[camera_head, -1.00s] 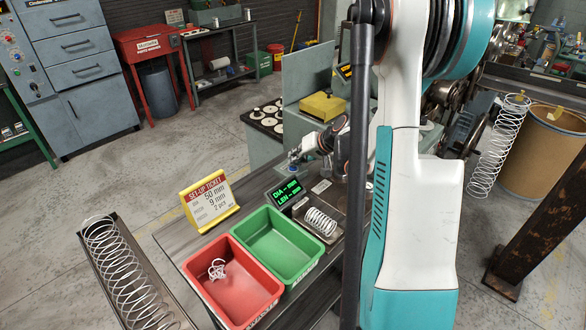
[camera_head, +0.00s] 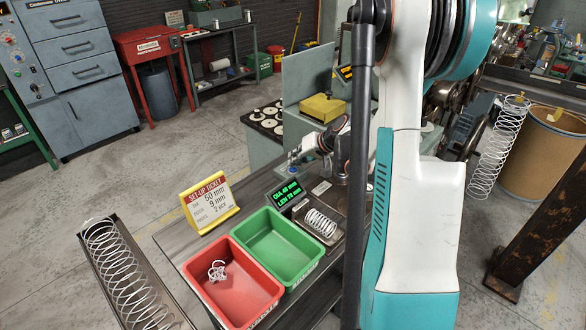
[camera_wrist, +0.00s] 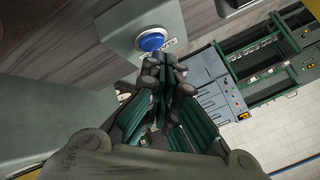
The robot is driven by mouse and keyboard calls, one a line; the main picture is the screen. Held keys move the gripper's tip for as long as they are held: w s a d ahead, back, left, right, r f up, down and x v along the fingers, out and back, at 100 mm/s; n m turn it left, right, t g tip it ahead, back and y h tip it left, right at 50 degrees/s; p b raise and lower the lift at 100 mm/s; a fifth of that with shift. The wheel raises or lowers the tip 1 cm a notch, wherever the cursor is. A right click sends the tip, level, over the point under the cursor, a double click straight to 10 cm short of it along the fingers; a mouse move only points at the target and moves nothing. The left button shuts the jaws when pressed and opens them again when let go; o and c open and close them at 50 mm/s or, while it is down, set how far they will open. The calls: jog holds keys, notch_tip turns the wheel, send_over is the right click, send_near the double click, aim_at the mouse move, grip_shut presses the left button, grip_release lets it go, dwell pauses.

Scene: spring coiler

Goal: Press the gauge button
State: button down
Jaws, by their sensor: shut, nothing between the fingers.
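The blue gauge button (camera_wrist: 152,40) sits on a grey box (camera_wrist: 125,28) at the top of the wrist view. My gripper (camera_wrist: 166,62) is shut and empty, its fingertips right beside the button's lower edge in that view. I cannot tell whether they touch it. The gauge display (camera_head: 285,193) stands behind the green bin and shows green digits after DIA and LEN, too small to read surely. A coiled spring (camera_head: 320,223) lies on the gauge plate (camera_head: 333,238) right of the display. My arm partly hides the bench's right side in the head view.
A yellow set-up ticket (camera_head: 209,202) stands left of the display. A green bin (camera_head: 297,272) and a red bin (camera_head: 262,303) with a tangled spring (camera_head: 217,271) sit in front. A long tray (camera_head: 117,247) holding a large spring is at left.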

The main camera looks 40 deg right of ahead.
jog(key=shift+r, duration=0.3)
jog(key=shift+r, duration=0.15)
jog(key=shift+r+p, duration=1.6)
jog(key=shift+r, duration=0.75)
